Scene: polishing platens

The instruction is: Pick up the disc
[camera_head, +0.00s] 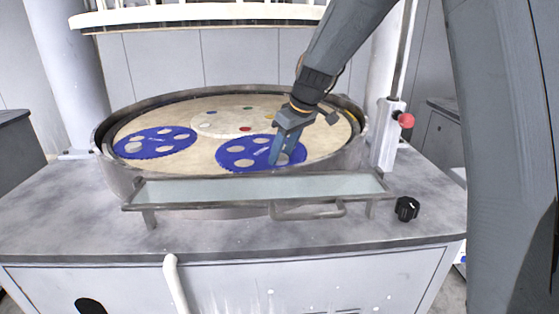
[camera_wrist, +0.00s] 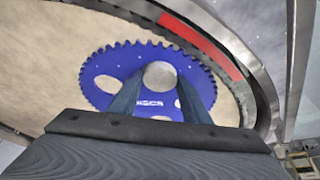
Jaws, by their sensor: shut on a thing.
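A round grey disc (camera_wrist: 160,75) shows between the two fingers of my gripper (camera_wrist: 161,82) in the wrist view. My gripper is shut on the disc. The disc is over or in a hole of the blue toothed carrier (camera_wrist: 108,66); I cannot tell whether it is lifted. In the head view my gripper (camera_head: 280,160) points down at the front right part of this right blue carrier (camera_head: 259,157). The fingers partly hide the disc there. The carrier lies on the cream platen (camera_head: 200,160); its other holes show a pale surface.
A second blue carrier (camera_head: 152,150) lies to the left. A pale round piece with coloured spots (camera_head: 225,122) lies at the back. A raised metal rim (camera_head: 103,150) surrounds the platen. A glass-topped shelf (camera_head: 250,188) stands in front, with a black knob (camera_head: 407,209) to its right.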

